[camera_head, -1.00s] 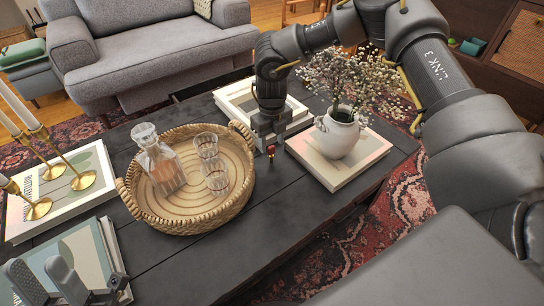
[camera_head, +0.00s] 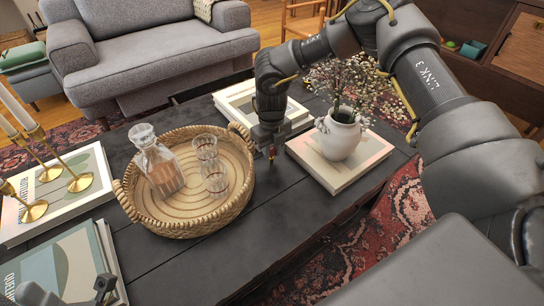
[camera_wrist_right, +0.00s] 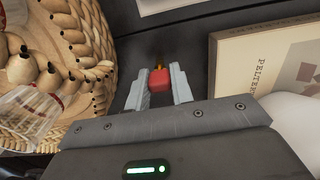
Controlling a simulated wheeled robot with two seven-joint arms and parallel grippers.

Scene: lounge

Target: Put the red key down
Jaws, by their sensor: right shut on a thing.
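My right gripper (camera_head: 270,145) points down over the dark coffee table (camera_head: 262,205), between the woven tray and the book under the vase. It is shut on the red key (camera_wrist_right: 160,80), whose red head sits between the two fingers (camera_wrist_right: 158,88) in the right wrist view. A gold-coloured end of the key shows past the fingertips. In the head view the key (camera_head: 271,153) is a small speck at or just above the tabletop; I cannot tell whether it touches. My left gripper (camera_head: 68,294) shows partly at the bottom left, its fingers apart and empty.
The woven tray (camera_head: 241,188) holds a glass decanter (camera_head: 157,165) and two glasses. A white vase (camera_head: 338,137) with dried flowers stands on a book (camera_head: 322,175). Another book (camera_head: 236,102) lies behind my gripper. Candlesticks (camera_head: 80,182) stand at left. Bare tabletop lies in front.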

